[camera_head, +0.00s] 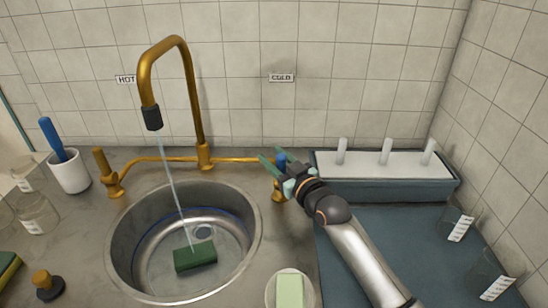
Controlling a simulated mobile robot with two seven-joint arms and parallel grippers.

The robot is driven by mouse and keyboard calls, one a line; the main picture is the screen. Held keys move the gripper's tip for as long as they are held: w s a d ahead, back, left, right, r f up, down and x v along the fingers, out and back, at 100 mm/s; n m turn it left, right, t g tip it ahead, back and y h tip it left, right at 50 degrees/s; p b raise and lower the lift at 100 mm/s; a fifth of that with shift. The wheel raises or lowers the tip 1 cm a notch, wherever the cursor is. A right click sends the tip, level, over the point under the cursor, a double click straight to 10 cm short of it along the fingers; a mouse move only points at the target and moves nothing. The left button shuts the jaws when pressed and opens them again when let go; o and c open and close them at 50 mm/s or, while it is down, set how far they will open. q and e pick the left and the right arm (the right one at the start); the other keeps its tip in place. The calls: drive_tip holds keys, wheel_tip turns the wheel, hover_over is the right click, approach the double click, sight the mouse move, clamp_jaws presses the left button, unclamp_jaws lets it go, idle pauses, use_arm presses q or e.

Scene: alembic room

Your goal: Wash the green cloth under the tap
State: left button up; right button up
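The green cloth (195,257), a dark green folded block, lies on the bottom of the round steel sink (121,262). The brass tap (198,110) arches over the sink, and a thin stream of water (175,185) runs from its dark nozzle down to the cloth. My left gripper is not in view.
The hot handle (106,170) stands behind the sink at left, near a white cup (70,175) with a blue-handled tool. A pale green bar (290,291) sits in a dish at the front. A rack (385,188) and labelled glasses (457,222) stand at right.

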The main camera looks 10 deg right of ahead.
clamp_jaws()
idle(1.1)
